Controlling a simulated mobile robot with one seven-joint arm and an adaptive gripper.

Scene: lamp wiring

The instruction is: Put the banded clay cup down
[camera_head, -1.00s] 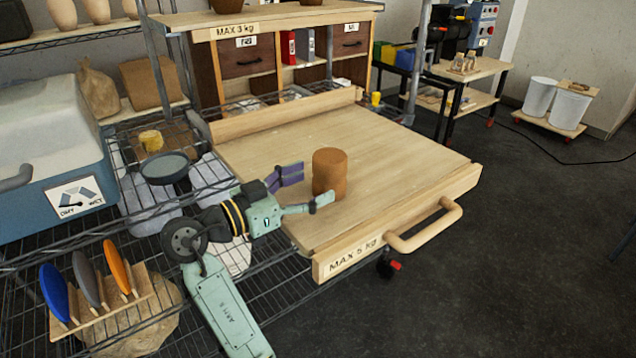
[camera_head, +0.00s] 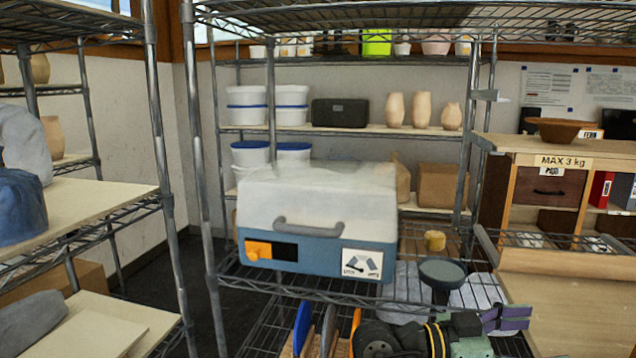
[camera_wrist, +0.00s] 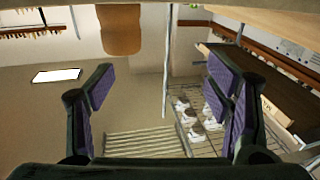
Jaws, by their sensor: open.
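The clay cup (camera_wrist: 120,30) shows as a brown-orange shape at the top of the wrist view, which appears upside down. It seems to stand on the pale wooden board (camera_wrist: 50,5), beyond my fingers; its bands are not clear. My gripper (camera_wrist: 163,105) is open, with nothing between its purple-padded fingers and a gap to the cup. In the head view only part of my gripper (camera_head: 507,318) shows at the lower right. The cup is outside the head view, which shows just part of the board (camera_head: 565,310).
A blue box with a cloudy lid (camera_head: 318,215) stands on the wire shelf left of my arm. Blue, grey and orange discs (camera_head: 302,325) stand at the bottom edge.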

